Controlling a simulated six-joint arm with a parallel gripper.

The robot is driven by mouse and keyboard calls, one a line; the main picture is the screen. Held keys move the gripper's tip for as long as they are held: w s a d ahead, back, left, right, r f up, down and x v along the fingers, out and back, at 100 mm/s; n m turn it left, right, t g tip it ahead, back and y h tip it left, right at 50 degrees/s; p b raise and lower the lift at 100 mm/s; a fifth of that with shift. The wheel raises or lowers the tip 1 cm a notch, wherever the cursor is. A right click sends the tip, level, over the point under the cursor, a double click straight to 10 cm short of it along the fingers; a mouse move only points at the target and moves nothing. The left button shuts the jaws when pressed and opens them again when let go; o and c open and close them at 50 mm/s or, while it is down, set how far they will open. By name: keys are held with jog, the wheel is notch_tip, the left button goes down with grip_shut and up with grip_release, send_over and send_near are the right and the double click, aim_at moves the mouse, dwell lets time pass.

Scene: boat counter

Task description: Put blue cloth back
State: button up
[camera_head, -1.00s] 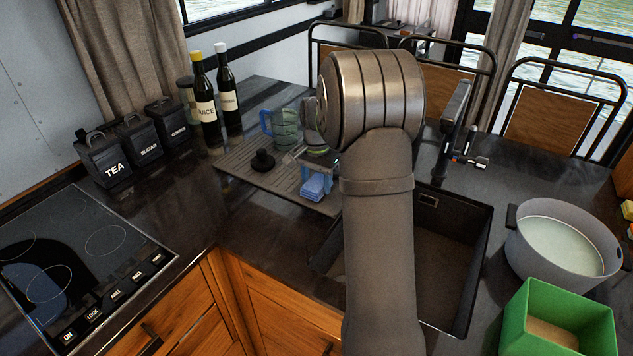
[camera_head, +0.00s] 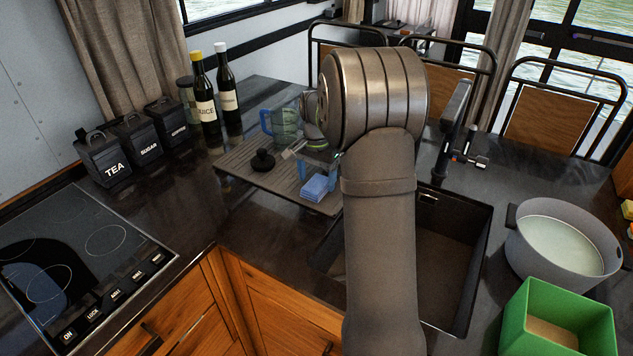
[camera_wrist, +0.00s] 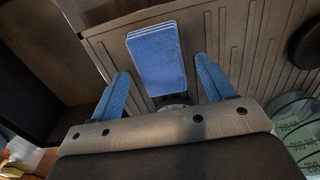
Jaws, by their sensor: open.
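The blue cloth (camera_head: 317,186), a folded flat stack, lies on the grey ribbed draining board (camera_head: 240,164) left of the sink. In the wrist view the cloth (camera_wrist: 156,56) lies beyond and between the fingertips. My gripper (camera_wrist: 160,78) has two blue fingers, spread apart with nothing between them. In the head view my gripper (camera_head: 318,164) shows just behind the cloth, partly hidden by my arm. The cloth rests apart from both fingers.
A black lid or stopper (camera_head: 263,160) and a clear jug (camera_head: 284,124) stand on the board. The sink (camera_head: 440,255) opens to its right, with a tap (camera_head: 452,130). Bottles (camera_head: 203,103), a grey basin (camera_head: 562,245) and a green box (camera_head: 555,318) stand farther off.

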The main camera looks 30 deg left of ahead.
aim_at(316, 184)
notch_tip(316, 184, up, 10)
jog(key=shift+r, duration=0.15)
dwell(0.4)
notch_tip(316, 184, down, 12)
jog(key=shift+r, duration=1.95)
jog(key=shift+f, duration=0.1)
